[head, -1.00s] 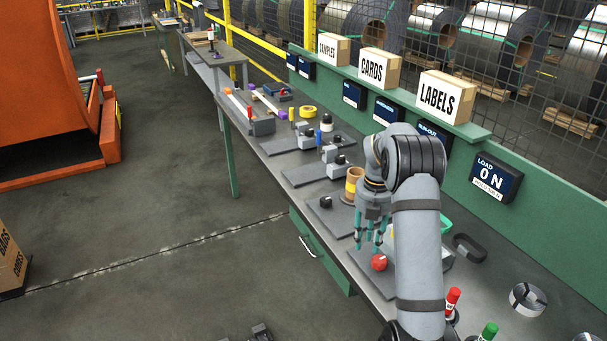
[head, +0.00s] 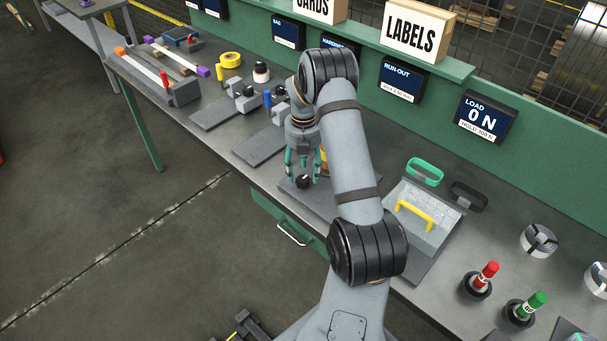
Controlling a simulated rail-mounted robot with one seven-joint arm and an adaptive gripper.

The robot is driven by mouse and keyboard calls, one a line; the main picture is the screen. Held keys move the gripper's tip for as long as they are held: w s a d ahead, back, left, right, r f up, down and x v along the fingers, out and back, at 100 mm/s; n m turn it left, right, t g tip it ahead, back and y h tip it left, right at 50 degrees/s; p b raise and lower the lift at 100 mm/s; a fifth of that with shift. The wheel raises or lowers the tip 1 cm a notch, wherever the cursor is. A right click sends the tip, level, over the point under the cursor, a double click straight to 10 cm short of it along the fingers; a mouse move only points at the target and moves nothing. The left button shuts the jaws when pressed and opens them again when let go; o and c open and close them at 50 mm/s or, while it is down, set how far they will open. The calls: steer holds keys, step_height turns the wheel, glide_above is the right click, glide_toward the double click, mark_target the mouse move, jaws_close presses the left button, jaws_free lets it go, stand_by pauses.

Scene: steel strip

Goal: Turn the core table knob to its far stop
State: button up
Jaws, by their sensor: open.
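A small black knob (head: 303,182) sits on a flat grey plate (head: 291,190) near the front edge of the bench. A tan core (head: 323,168) stands behind it, mostly hidden by my arm. My gripper (head: 302,171) points down with its teal fingers apart, directly above or around the knob. I cannot tell whether the fingers touch it. No label marks this knob as the core table knob.
To the right are a plate with a yellow handle (head: 414,214), a green loop (head: 425,170), and red (head: 487,273) and green (head: 532,304) markers. A green panel with displays backs the bench.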

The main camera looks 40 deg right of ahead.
mark_target(303, 182)
steer(key=shift+s+a+f, duration=0.1)
steer(key=shift+f, duration=1.35)
steer(key=shift+c, duration=0.8)
steer(key=c, duration=1)
steer(key=shift+w+m, duration=0.2)
steer(key=shift+m, duration=0.1)
